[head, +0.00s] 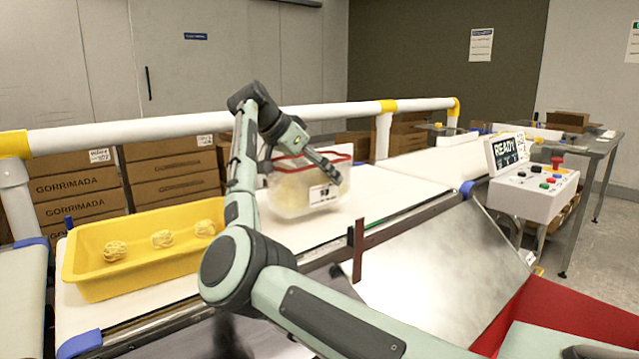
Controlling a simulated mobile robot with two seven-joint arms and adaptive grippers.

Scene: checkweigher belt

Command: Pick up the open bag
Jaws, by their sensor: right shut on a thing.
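The open bag (290,198) is clear with a red rim and a white label. It stands on the white belt, its mouth facing up, and pale contents show dimly inside. My right gripper (328,172) is shut on the bag at its upper front side. My right arm crosses in front of the bag's left part and hides some of it. I cannot tell whether the bag's base touches the belt. My left gripper is not in view; only a dark piece shows at the bottom right corner, and I cannot tell what it is.
A white guard rail (250,122) runs behind. A control box (535,190) with a READY display and a red bin (560,315) are at the right. The belt beyond the bag is clear.

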